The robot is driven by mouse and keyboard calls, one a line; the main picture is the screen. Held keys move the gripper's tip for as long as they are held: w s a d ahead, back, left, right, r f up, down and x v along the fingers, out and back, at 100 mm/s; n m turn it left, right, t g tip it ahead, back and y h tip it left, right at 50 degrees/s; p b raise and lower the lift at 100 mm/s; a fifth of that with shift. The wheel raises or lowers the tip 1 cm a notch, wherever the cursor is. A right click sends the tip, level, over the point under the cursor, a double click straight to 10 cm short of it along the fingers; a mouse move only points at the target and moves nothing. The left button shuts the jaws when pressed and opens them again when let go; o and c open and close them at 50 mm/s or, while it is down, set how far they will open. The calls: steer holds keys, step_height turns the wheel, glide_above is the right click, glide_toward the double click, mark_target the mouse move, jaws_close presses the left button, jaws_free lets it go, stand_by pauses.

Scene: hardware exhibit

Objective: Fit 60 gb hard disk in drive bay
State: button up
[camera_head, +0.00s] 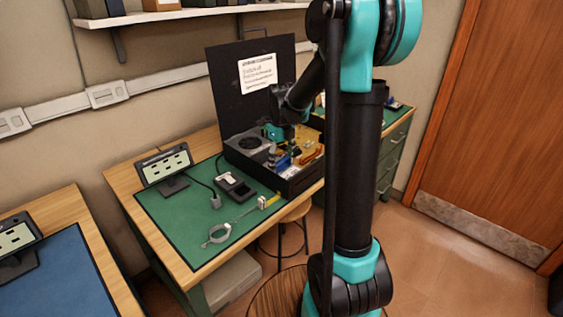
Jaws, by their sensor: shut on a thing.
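An open black computer case (302,184) stands on the green mat of the workbench, its tall lid raised behind it with a white label (258,73). Inside are a grey unit with a round fan (248,143), a yellowish board and blue and orange parts. My gripper (281,134) reaches down into the back of the case, beside the fan unit. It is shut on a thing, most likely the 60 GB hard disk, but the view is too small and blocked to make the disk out. The drive bay cannot be told apart from the other parts inside.
A black device (237,187), a wrist strap (218,233) and a small display on a stand (166,166) are on the mat left of the case. A stool (293,217) is under the bench. A blue-matted bench (60,275) stands at left. My arm hides the right part.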

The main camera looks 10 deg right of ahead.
steer(key=shift+f, duration=1.1)
stand_by(1.6)
steer(key=o, duration=0.9)
steer(key=shift+o, duration=0.2)
steer(key=shift+o, duration=1.2)
steer(key=shift+r, duration=0.7)
steer(key=shift+r, duration=2.9)
